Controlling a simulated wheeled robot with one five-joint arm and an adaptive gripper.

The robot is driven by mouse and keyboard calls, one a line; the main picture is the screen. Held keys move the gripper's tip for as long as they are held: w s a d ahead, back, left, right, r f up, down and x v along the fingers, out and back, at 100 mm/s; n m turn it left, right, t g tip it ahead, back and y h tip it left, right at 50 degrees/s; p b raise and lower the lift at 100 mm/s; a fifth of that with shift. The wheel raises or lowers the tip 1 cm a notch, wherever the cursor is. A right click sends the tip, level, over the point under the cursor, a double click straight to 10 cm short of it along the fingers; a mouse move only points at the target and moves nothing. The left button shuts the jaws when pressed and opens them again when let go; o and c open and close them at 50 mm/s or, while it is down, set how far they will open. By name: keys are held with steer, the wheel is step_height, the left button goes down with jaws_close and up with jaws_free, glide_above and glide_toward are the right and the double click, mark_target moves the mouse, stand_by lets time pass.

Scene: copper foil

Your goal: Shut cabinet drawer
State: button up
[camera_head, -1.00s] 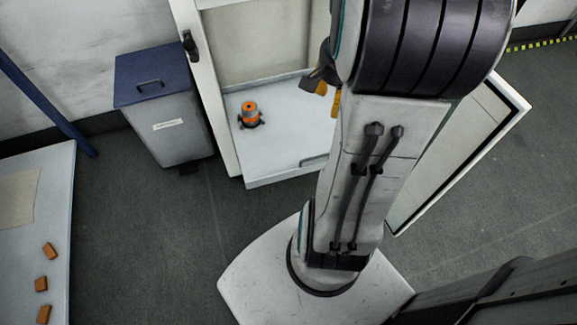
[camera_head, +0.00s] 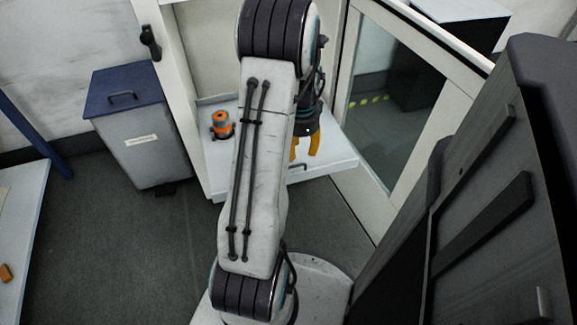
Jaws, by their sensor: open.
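The white cabinet drawer (camera_head: 338,170) is pulled out of the cabinet (camera_head: 180,75), its front edge toward me. An orange and grey device (camera_head: 221,124) stands on the drawer's left part. My gripper (camera_head: 305,150), with two yellow fingers, is open and empty and points down at the right part of the drawer, near its front edge. I cannot tell whether the fingers touch it. My arm hides the middle of the drawer.
The cabinet's glazed door (camera_head: 395,105) stands open at the right. A grey bin with a blue lid (camera_head: 125,88) is left of the cabinet. A table (camera_head: 18,245) with an orange block (camera_head: 5,272) is at the left edge. Dark floor lies between.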

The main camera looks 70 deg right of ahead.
mark_target(299, 172)
steer(key=shift+f+b, duration=1.05)
steer(key=shift+f, duration=2.25)
jaws_close()
